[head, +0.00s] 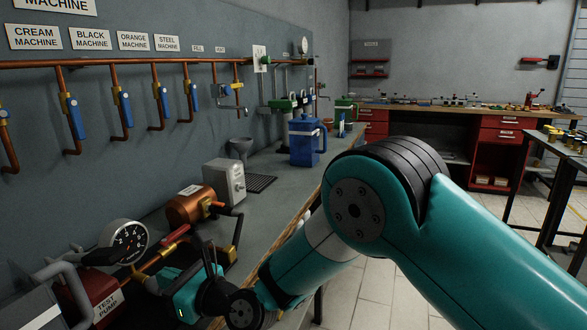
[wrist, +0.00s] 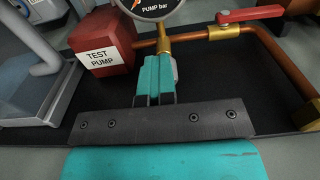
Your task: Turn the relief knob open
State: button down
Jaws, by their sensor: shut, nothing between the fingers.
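My gripper (wrist: 153,78) is shut, its two teal fingers together with nothing between them. It points at the test pump, just below the brass stem under the pressure gauge (wrist: 150,5). In the head view my gripper (head: 152,285) is low at the left, over the pump's pipework. No knob marked relief can be made out. A small pale grey part shows at the right edge of the fingers in the wrist view; I cannot tell what it is. The fingers hide what lies straight behind them. The red test pump (wrist: 103,42) stands left of the fingers.
A red lever (wrist: 250,14) sits on a brass valve on the copper pipe (wrist: 275,50), right of the fingers. A copper boiler (head: 190,205) and a grey box (head: 224,181) stand farther along the bench. A blue jug (head: 306,140) is beyond them.

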jog(key=shift+s+d+f+b, duration=0.15)
jog(key=shift+d+f+b, duration=0.3)
jog(key=shift+b, duration=0.6)
jog(key=d, duration=0.1)
jog(key=d+r+b, duration=0.1)
jog(key=d, duration=0.1)
jog(key=s+d, duration=0.1)
jog(key=shift+d+r, duration=0.15)
jog(key=shift+d, duration=0.2)
jog(key=shift+s, duration=0.1)
jog(key=shift+a, duration=0.55)
jog(key=shift+d, duration=0.3)
jog(key=shift+s+a, duration=0.1)
jog(key=shift+a, duration=0.05)
jog(key=p, duration=0.3)
jog(key=shift+s+r+p, duration=0.2)
jog(key=shift+s+p, duration=0.05)
jog(key=shift+p, duration=0.15)
jog(key=p, duration=0.2)
jog(key=shift+s+d+f+p, duration=0.2)
jog(key=shift+s+d+p, duration=0.05)
jog(key=shift+p, duration=0.15)
jog(key=p+x, duration=0.5)
jog(key=x, duration=0.1)
jog(key=shift+w+a+p, duration=0.1)
jog(key=shift+a+p, duration=0.1)
jog(key=shift+p, duration=0.3)
